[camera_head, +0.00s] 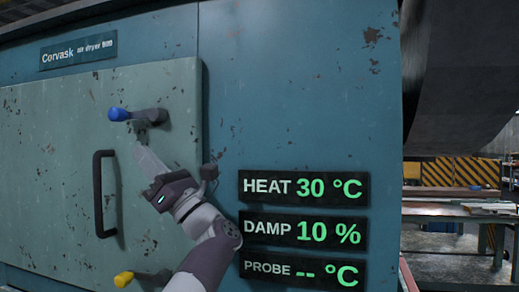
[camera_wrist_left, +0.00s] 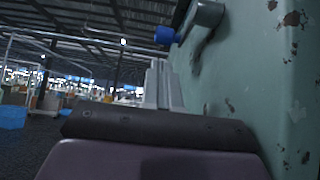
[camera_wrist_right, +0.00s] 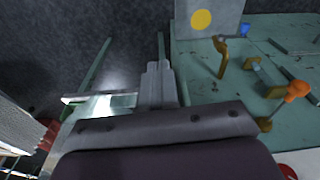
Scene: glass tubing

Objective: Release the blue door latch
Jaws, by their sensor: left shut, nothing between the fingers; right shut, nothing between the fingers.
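The blue door latch (camera_head: 119,114) is a dark lever with a blue knob at its left end, near the top of the pale green dryer door (camera_head: 60,150). The lever lies roughly level. In the left wrist view the blue knob (camera_wrist_left: 165,35) shows at the top, above and beyond the fingers. My left gripper (camera_head: 140,150) is shut and empty, just below the latch and apart from it in the picture. Its fingers also show in the left wrist view (camera_wrist_left: 160,82). My right gripper (camera_wrist_right: 157,75) is shut and empty, seen only in its wrist view.
A dark vertical handle (camera_head: 99,193) is left of my left arm. A yellow-knobbed latch (camera_head: 124,279) sits low on the door. Displays (camera_head: 304,187) read heat 30, damp 10, probe blank. In the right wrist view, a green bench (camera_wrist_right: 215,85) holds several tools.

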